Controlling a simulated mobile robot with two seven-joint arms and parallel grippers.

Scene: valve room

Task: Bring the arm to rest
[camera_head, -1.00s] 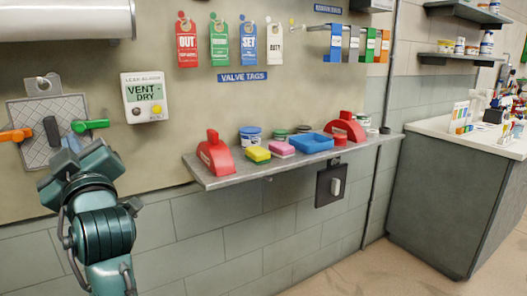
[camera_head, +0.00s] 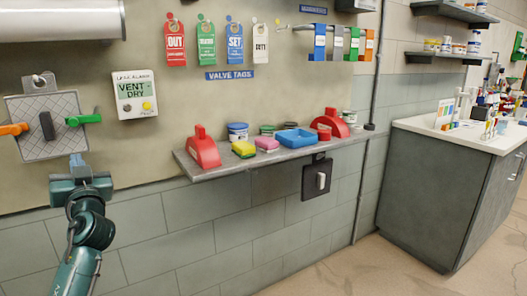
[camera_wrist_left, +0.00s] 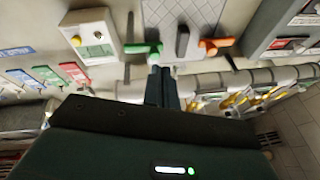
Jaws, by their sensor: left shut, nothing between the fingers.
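My left gripper (camera_head: 78,160) is at the lower left of the head view, just below the wall panel (camera_head: 60,145). Its narrow fingers are together and empty, pointing up. In the wrist view the closed fingers (camera_wrist_left: 162,85) stand in the middle, over the dark gripper body. The panel is a grey crosshatched plate with a black handle (camera_head: 46,126), an orange handle (camera_head: 14,129) on its left and a green handle (camera_head: 83,120) on its right. In the head view a gap shows between fingertips and green handle. My right gripper is not seen.
A leak alarm box (camera_head: 134,95) reads "VENT - DRY". Valve tags hang above the shelf. A counter (camera_head: 440,190) stands at the far right.

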